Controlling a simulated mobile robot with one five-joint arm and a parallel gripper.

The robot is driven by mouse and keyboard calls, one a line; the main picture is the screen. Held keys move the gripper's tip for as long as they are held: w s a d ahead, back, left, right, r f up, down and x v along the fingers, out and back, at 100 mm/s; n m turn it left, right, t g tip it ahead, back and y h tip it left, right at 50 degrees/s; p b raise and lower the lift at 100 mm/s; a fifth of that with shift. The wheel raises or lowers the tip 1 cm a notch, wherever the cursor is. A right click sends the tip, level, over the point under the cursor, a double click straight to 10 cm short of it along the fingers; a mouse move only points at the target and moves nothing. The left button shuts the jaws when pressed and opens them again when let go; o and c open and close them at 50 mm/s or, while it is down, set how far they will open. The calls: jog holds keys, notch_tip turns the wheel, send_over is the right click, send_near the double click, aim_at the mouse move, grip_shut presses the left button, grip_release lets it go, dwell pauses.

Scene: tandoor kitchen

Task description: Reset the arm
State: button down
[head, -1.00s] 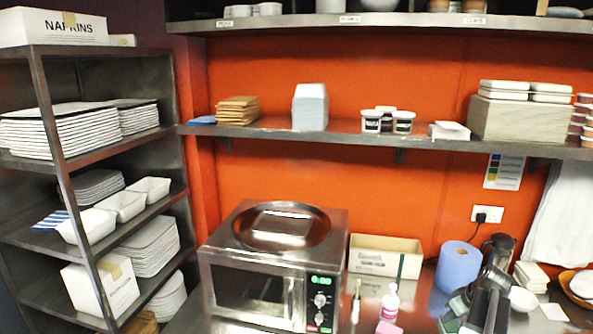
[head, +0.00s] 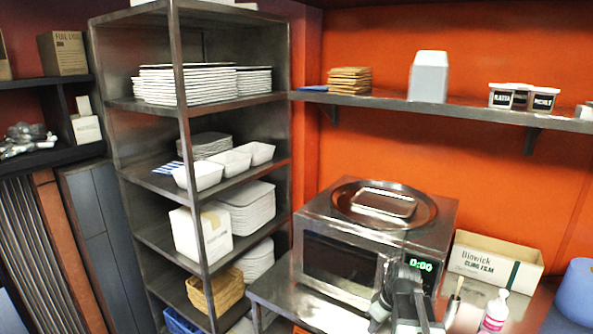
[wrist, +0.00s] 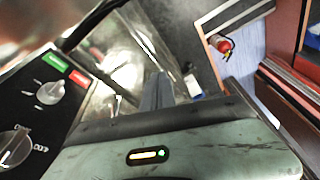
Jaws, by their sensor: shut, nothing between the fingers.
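My gripper (wrist: 157,90) shows in the wrist view with its grey fingers together and nothing between them. It points over a shiny steel surface (wrist: 125,65), close to the microwave's control panel (wrist: 40,95) on the left. In the head view my arm (head: 405,300) is in front of the right side of the microwave (head: 335,258). My fingertips are hard to make out there. A steel tray (head: 384,203) lies on top of the microwave.
A cling film box (head: 490,266), a pink-labelled bottle (head: 495,312) and a blue roll (head: 577,290) stand right of my arm. A steel rack (head: 180,150) with plates and tubs stands left. A red fire extinguisher (wrist: 222,43) shows in the wrist view.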

jog(key=s+a+f+m+g+h+b, duration=0.1)
jog(key=s+a+f, duration=0.15)
jog(key=a, duration=0.45)
jog(key=s+a+f+b, duration=0.2)
jog(key=s+a, duration=0.1)
jog(key=a, duration=0.3)
jog(key=s+m, duration=0.1)
jog(key=m, duration=0.1)
jog(key=s+d+m, duration=0.1)
jog(key=s+d+m+g+h, duration=0.1)
jog(key=m, duration=0.1)
jog(key=shift+m+p, duration=0.3)
jog(key=shift+d, duration=0.1)
